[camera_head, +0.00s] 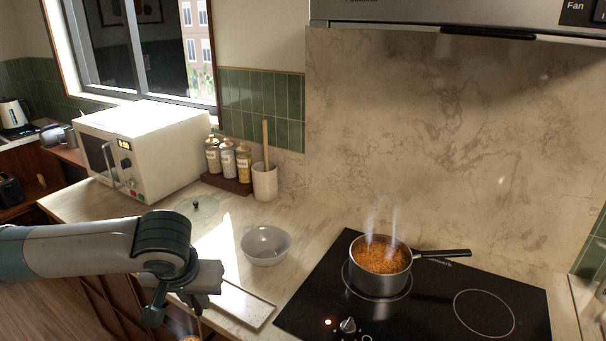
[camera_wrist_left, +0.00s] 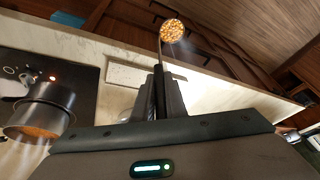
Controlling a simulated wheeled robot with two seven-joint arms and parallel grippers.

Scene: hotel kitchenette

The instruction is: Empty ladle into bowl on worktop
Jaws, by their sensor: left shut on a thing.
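My left gripper (camera_head: 180,300) is shut on the ladle's handle, at the worktop's front edge, left of and nearer than the bowl. In the left wrist view the fingers (camera_wrist_left: 166,92) grip the thin handle, and the ladle's round head (camera_wrist_left: 172,30) is filled with orange food and looks level. The ladle's head (camera_head: 190,338) is cut off at the bottom of the head view, out past the worktop edge. A light grey bowl (camera_head: 266,256) stands upright on the worktop and looks empty. My right gripper is not in view.
A steaming pot (camera_head: 380,280) of orange food sits on the black hob (camera_head: 420,318), right of the bowl. A pale tray (camera_head: 242,303) lies in front of the bowl.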

